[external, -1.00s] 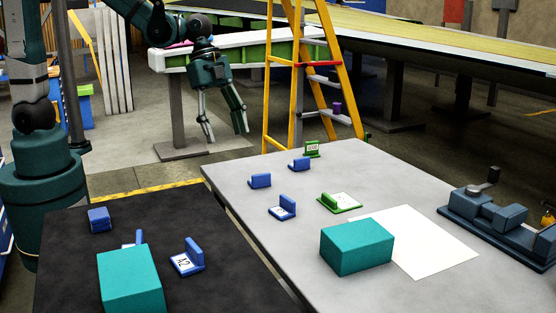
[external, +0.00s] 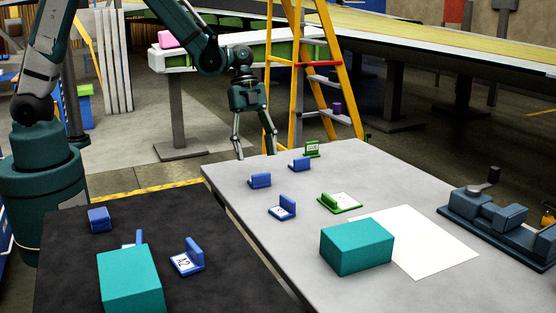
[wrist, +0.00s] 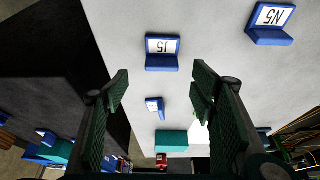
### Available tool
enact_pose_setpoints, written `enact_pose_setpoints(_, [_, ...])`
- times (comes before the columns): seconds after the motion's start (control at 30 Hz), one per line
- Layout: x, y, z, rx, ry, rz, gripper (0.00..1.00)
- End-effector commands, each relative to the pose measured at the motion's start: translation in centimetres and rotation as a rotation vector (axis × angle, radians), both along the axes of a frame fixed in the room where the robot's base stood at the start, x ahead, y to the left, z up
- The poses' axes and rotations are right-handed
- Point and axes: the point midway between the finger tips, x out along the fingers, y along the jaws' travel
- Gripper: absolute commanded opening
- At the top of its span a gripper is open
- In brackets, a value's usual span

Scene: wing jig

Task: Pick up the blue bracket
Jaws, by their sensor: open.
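Several blue brackets are in view, and I cannot tell which one the task means. On the grey table, one stands near the left edge (external: 260,181), one farther back (external: 300,164) and one nearer the front (external: 283,209). In the wrist view, a labelled blue bracket (wrist: 162,54) lies ahead between the fingertips, another (wrist: 270,24) is at upper right, and a smaller one (wrist: 155,106) shows between the fingers. My gripper (external: 255,153) is open and empty, above and just beyond the table's back left edge. It also shows in the wrist view (wrist: 161,75).
A teal box (external: 357,247) and white sheet (external: 424,244) lie on the grey table, with green brackets (external: 341,202) (external: 312,149) and a vise (external: 497,215). The dark table (external: 228,276) holds another teal box (external: 130,280) and more blue brackets (external: 188,257). A yellow ladder (external: 342,75) stands behind.

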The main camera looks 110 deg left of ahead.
Motion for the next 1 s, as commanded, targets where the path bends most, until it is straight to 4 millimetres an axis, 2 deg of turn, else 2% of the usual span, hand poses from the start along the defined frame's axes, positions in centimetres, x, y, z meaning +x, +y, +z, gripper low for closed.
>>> enact_pose_setpoints(0.5, [0.0,0.3,-0.6,-0.003,-0.001,-0.011,0.56])
enact_pose_setpoints(0.83, [0.6,-0.3,-2.5,-0.003,-0.001,-0.01,0.56])
enact_pose_setpoints(1.0, [0.7,-0.4,-2.8,-0.002,-0.002,-0.01,0.56])
